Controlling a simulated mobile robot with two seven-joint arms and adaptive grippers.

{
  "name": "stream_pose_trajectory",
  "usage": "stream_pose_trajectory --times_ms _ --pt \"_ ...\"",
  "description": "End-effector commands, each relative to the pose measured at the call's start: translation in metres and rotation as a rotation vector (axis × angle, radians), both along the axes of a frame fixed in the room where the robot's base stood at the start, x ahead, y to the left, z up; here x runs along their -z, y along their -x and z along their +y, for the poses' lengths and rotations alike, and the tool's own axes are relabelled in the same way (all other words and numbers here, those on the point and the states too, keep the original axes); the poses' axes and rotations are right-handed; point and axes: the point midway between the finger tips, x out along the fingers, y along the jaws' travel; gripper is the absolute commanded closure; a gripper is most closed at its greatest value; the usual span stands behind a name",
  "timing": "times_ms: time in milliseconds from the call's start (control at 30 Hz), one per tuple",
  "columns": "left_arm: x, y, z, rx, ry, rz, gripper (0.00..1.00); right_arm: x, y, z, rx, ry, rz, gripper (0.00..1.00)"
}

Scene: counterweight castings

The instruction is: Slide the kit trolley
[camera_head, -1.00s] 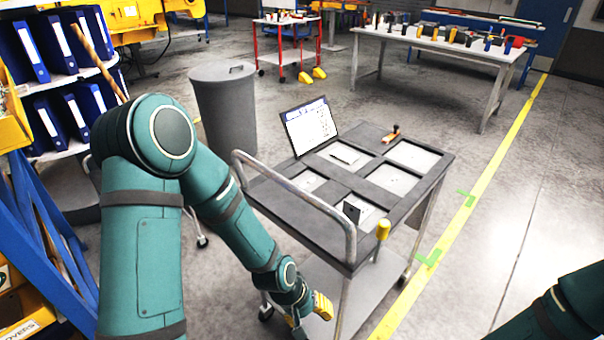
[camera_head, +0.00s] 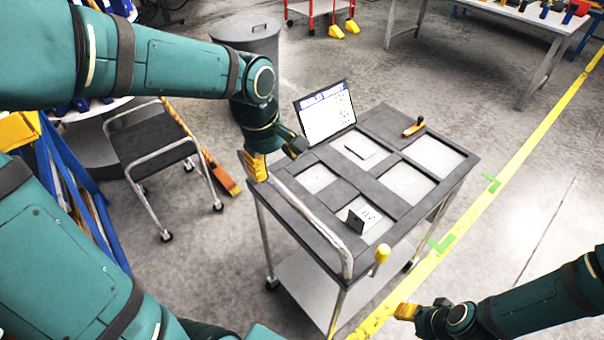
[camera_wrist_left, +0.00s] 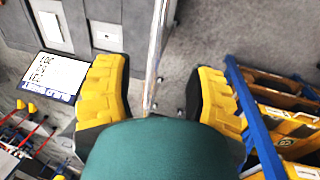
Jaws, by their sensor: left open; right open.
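The kit trolley (camera_head: 352,193) is a dark grey cart with light inset panels, a tilted sheet at its back and a silver handle (camera_head: 312,222) along its near left side. My left gripper (camera_head: 262,160) is at the far end of this handle. In the left wrist view, the yellow fingers of my left gripper (camera_wrist_left: 160,82) are spread apart. The handle (camera_wrist_left: 155,48) runs between them, with no clear contact. My right gripper (camera_head: 403,311) is open and empty near the trolley's front right, above the yellow floor line; its fingertips are small in view.
On the trolley lie an orange-handled tool (camera_head: 414,127) and a small dark upright plate (camera_head: 355,221). A smaller wheeled cart (camera_head: 150,140) and a grey bin (camera_head: 248,42) stand left and behind. A yellow line (camera_head: 500,191) runs along the right, with open floor beyond.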

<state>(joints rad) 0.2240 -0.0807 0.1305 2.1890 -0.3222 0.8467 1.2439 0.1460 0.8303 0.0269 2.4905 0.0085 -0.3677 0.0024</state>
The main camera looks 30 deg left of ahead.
Motion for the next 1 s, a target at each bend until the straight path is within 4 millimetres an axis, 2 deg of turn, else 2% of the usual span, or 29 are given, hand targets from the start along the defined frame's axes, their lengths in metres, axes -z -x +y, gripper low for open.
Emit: stream_pose_trajectory --times_ms 133,267,700,900,1000 --pt "0.002 0.000 0.000 -0.003 -0.001 0.002 0.45 0.000 0.001 0.000 0.000 0.000 0.001 0.53" --pt "0.016 -0.002 -0.001 -0.002 -0.001 0.004 0.45 0.002 0.001 0.000 0.000 0.001 0.001 0.53" --pt "0.098 -0.017 -0.007 -0.002 0.000 0.006 0.45 0.014 0.000 0.001 0.000 0.003 0.002 0.53" --pt "0.124 -0.022 -0.009 -0.001 0.000 0.003 0.45 0.019 0.000 0.001 0.000 0.004 0.002 0.53" --pt "0.131 -0.023 -0.010 -0.001 -0.001 0.002 0.45 0.020 0.000 0.001 0.000 0.004 0.002 0.53"
